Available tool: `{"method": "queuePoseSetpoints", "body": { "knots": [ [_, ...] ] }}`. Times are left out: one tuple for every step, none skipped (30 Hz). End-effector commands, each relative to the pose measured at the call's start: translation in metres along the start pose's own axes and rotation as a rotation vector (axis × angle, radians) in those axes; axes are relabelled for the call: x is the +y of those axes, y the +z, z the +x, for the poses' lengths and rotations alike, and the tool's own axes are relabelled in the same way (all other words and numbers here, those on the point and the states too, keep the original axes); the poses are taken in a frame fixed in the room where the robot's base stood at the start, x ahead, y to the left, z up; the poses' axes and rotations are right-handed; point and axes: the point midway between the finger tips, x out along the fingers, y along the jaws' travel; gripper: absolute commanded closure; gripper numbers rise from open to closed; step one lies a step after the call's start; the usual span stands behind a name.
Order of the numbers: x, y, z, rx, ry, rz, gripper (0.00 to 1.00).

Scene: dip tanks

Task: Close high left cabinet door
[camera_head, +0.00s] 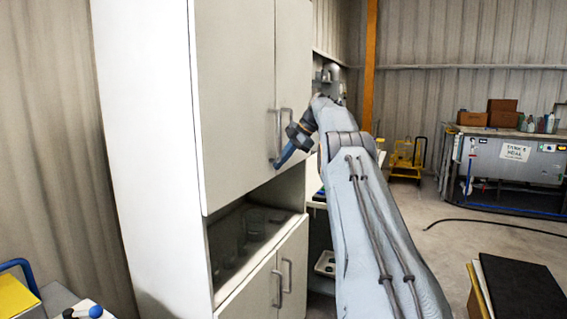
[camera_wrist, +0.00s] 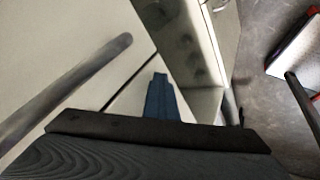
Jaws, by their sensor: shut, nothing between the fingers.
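The tall white cabinet (camera_head: 150,130) has two upper doors. The high left door (camera_head: 235,90) looks flush or nearly flush with the high right door (camera_head: 294,60); I cannot tell whether a small gap remains. The left door's bar handle (camera_head: 276,132) is near the seam. My gripper (camera_head: 277,165) has blue fingers, shut and empty, near the lower part of the doors below the handles. In the wrist view the gripper (camera_wrist: 160,80) points along the door seam, with a metal bar handle (camera_wrist: 65,90) to its left. Contact with the door cannot be told.
Below the upper doors is an open shelf with glassware (camera_head: 255,222), also in the wrist view (camera_wrist: 185,45). Lower doors with handles (camera_head: 283,275) look shut. A dark-topped box (camera_head: 520,290) stands at front right. A hose (camera_head: 490,222) lies on otherwise open floor.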

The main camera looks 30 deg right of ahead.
Motion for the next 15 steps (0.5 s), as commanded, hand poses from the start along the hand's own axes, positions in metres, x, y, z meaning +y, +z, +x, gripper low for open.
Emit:
{"method": "queuePoseSetpoints", "body": {
  "knots": [
    [0.009,-0.01,-0.003,0.006,0.021,-0.013,1.0],
    [0.01,-0.01,-0.006,0.006,0.022,-0.014,1.0],
    [0.009,-0.01,-0.013,0.005,0.023,-0.015,1.0],
    [0.009,-0.01,-0.018,0.004,0.024,-0.015,1.0],
    [0.009,-0.009,-0.025,0.002,0.025,-0.016,1.0],
    [0.007,-0.008,-0.033,0.002,0.023,-0.013,1.0],
    [0.007,-0.007,-0.04,0.001,0.022,-0.011,1.0],
    [0.006,-0.006,-0.046,0.0,0.022,-0.01,1.0],
    [0.004,-0.004,-0.055,0.0,0.02,-0.008,1.0],
    [0.003,-0.004,-0.061,-0.001,0.02,-0.007,1.0],
    [0.002,-0.003,-0.065,-0.001,0.017,-0.005,1.0],
    [0.001,-0.002,-0.069,-0.001,0.016,-0.002,1.0],
    [0.0,-0.001,-0.072,-0.002,0.016,0.0,1.0],
    [-0.001,0.0,-0.074,-0.002,0.015,0.001,1.0],
    [-0.002,0.001,-0.077,-0.002,0.014,0.002,1.0]
  ]
}}
